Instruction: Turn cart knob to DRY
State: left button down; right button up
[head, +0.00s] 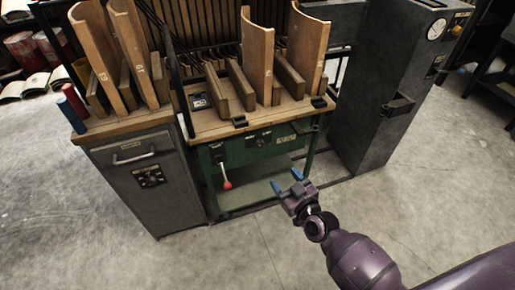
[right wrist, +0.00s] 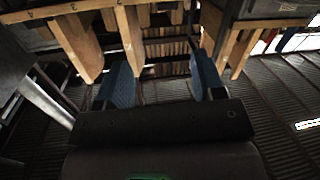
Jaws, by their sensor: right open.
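A grey cabinet (head: 181,193) with a wooden top stands at left in the head view. Its front carries a dark dial knob (head: 150,178) on a small black panel; the markings are too small to read. A green bench (head: 213,171) beside it has a black control panel with knobs (head: 262,141), also unreadable. I cannot tell which of these is the cart. My right gripper (head: 286,180) has blue fingers, open and empty, in front of the green bench and apart from both knobs. The open fingers also show in the right wrist view (right wrist: 158,66). My left gripper is not in view.
A lever with a red ball (head: 227,185) hangs at the green bench's front left. Tall curved wooden boards (head: 258,55) stand on the tops. A dark grey machine with a gauge (head: 436,29) stands at right. The floor in front is clear.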

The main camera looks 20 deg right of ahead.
jog(key=w+f+b, duration=0.3)
jog(key=w+f, duration=0.2)
jog(key=f, duration=0.1)
jog(key=m+t+h+b, duration=0.1)
jog(key=m+h+b, duration=0.1)
jog(key=h+b, duration=0.15)
send_near(261, 145)
jog(key=w+b, duration=0.1)
jog(key=w, duration=0.1)
jog(key=w+b, duration=0.1)
jog(key=w, duration=0.4)
jog(key=shift+w+f+b, duration=0.25)
jog(key=shift+f+b, duration=0.05)
jog(key=shift+b, duration=0.1)
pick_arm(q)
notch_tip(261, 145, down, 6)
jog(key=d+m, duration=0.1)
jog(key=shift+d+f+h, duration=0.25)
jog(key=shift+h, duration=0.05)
pick_arm(e)
jog(key=shift+w+r, duration=0.25)
jog(key=shift+w, duration=0.7)
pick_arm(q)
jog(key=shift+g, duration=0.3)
pick_arm(e)
jog(key=c, duration=0.9)
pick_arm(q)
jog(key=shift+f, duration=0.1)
pick_arm(e)
jog(key=shift+c, duration=0.2)
